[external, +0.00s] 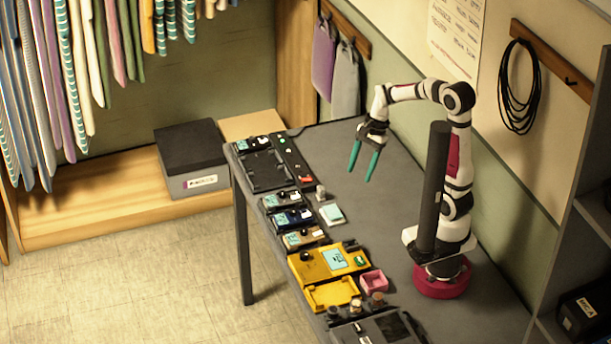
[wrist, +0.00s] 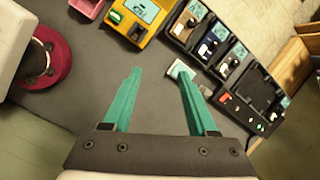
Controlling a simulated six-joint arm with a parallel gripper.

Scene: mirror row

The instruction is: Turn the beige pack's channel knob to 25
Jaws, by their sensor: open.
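Three small packs with teal screens and dark knobs stand in a row on the grey table. The one nearest the yellow unit looks tan or beige (external: 303,238); the dark blue pack (external: 292,218) is beside it. In the wrist view the pack beside the yellow unit (wrist: 187,20) is at the top, beyond my fingertips. The knob's reading is too small to tell. My gripper (external: 361,176) hangs above the table, behind the row, with its teal fingers pointing down. In the wrist view its fingers (wrist: 160,73) are apart, with nothing held between them.
A yellow unit (external: 330,262), a pink tray (external: 374,281) and a dark charging tray (external: 264,171) flank the packs. A pale teal-topped block (external: 332,214) lies close behind the row. The table around my gripper is mostly clear. A wall with hooks is at the back.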

